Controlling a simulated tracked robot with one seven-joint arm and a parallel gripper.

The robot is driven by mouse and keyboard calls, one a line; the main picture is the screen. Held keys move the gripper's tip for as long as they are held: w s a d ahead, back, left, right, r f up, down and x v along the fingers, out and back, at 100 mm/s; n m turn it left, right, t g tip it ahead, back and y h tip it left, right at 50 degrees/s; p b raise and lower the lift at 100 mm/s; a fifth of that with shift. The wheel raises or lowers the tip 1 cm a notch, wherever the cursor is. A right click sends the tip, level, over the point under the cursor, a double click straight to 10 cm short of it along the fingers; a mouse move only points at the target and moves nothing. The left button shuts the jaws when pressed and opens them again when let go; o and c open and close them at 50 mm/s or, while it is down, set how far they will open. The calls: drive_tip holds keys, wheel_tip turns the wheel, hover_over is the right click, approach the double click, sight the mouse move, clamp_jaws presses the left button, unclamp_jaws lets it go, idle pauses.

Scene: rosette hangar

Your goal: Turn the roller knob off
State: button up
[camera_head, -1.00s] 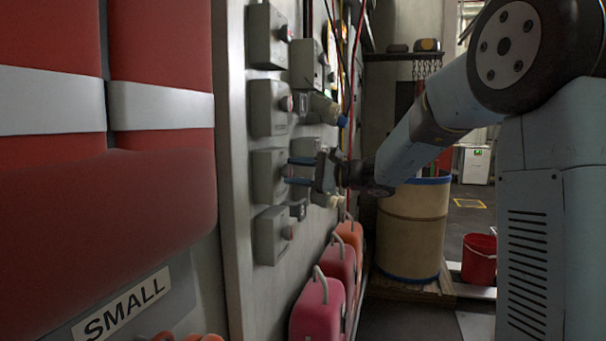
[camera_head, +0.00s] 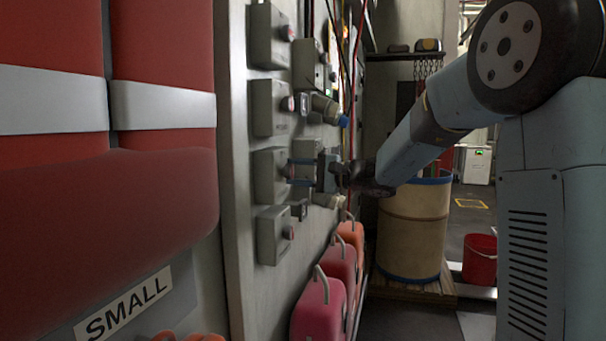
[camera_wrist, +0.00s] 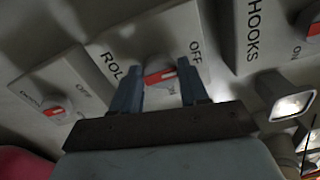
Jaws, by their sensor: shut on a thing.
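The roller box is a grey wall box, third down in the column in the head view (camera_head: 268,176). In the wrist view its panel (camera_wrist: 140,48) reads "ROL..." and "OFF", with part of the lettering hidden. Its red knob (camera_wrist: 159,76) with a white mark sits between my fingers. My gripper (camera_head: 291,171) reaches the box from the right and is shut on the knob; it also shows in the wrist view (camera_wrist: 158,84). The white mark's exact setting is hard to tell.
Neighbouring knob boxes sit close by: one marked "HOOKS" (camera_wrist: 262,30) and another with an "OFF" label (camera_wrist: 62,85). Pipe fittings (camera_head: 328,110) jut from the wall near my gripper. Pink cases (camera_head: 322,306) stand below, and a large drum (camera_head: 412,235) stands behind.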

drive_tip(key=shift+s+a+f, duration=0.15)
drive_tip(key=shift+f, duration=0.15)
drive_tip(key=o, duration=1)
drive_tip(key=shift+r, duration=0.1)
drive_tip(key=shift+o, duration=0.3)
drive_tip(key=shift+r, duration=0.1)
drive_tip(key=shift+d, duration=0.2)
drive_tip(key=v, duration=1.3)
drive_tip(key=shift+d, duration=0.25)
drive_tip(key=shift+s, duration=0.1)
